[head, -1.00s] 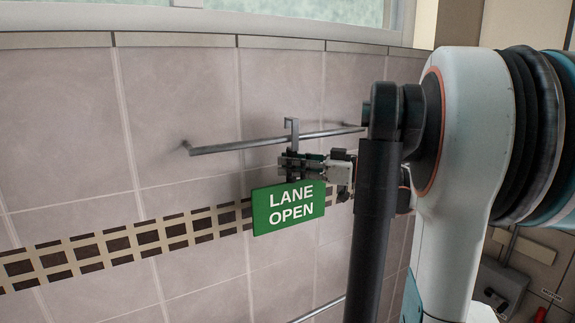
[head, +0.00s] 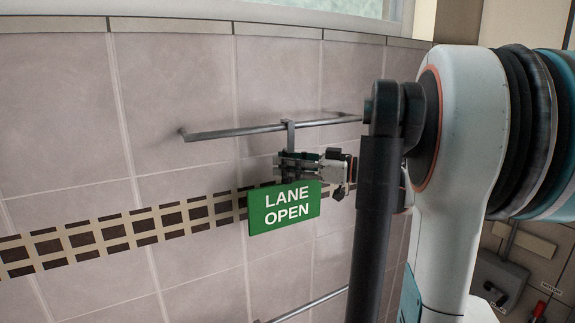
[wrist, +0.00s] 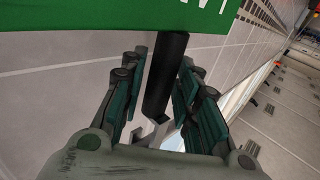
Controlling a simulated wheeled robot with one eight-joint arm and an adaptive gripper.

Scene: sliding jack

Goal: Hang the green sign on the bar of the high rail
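The green sign (head: 284,209) reads LANE OPEN and hangs upright below a dark stem with a hook (head: 289,134) at its top. The hook's top shows just above the bar (head: 235,131) of the high rail and appears to be over it; whether it rests on the bar is hard to tell. My gripper (head: 287,166) is at the stem, between bar and sign panel.
A lower rail (head: 310,306) runs along the tiled wall (head: 180,80) beneath the sign. A grey control box (head: 503,277) is at the lower right. My arm covers the bar's right part. The wall left of the sign is clear.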

